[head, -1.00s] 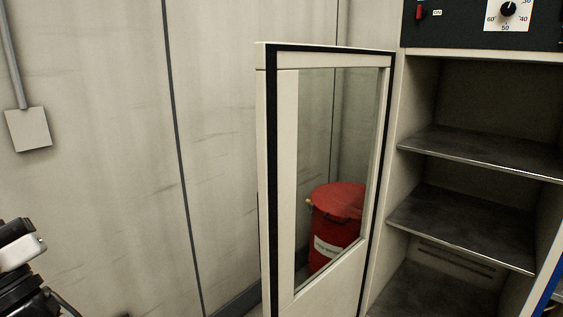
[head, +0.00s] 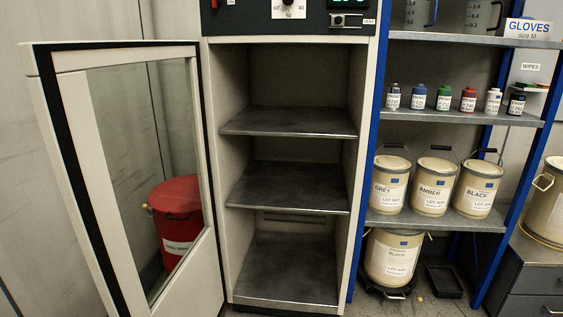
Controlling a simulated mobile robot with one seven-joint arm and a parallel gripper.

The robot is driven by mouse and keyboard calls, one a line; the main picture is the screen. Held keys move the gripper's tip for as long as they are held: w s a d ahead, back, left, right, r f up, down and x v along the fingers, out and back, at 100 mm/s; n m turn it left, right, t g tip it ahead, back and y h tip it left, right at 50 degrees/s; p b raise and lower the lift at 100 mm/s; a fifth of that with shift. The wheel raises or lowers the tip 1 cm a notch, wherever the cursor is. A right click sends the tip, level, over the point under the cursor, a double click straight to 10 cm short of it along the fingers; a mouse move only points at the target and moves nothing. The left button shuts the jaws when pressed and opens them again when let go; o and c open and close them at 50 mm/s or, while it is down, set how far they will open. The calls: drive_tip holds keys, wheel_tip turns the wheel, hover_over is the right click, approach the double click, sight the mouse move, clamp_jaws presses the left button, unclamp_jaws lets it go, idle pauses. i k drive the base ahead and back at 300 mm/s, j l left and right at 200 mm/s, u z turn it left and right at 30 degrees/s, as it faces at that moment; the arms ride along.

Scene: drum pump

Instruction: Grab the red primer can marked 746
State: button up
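Several small primer cans stand in a row on the middle shelf of the blue-framed rack at the right. The red can (head: 468,99) is among them, between a green can (head: 444,97) and a white can (head: 493,101). Each has a white label, but the numbers are too small to read. My gripper is not in view now.
An open cabinet (head: 290,210) with empty shelves stands in the middle, its glass door (head: 130,180) swung left. A red drum (head: 176,215) shows through the glass.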

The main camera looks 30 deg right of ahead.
sight(469, 97)
drive_tip(key=z, duration=1.85)
drive_tip(key=i+u, duration=0.1)
drive_tip(key=i, duration=0.4)
drive_tip(key=i+l+u, duration=0.1)
drive_tip(key=i, duration=0.35)
drive_tip(key=i+l+u, duration=0.1)
drive_tip(key=i+l, duration=0.15)
drive_tip(key=i, duration=0.25)
drive_tip(key=i+l+u, duration=0.1)
drive_tip(key=i, duration=0.35)
drive_tip(key=i+j, duration=0.7)
drive_tip(key=i, duration=0.15)
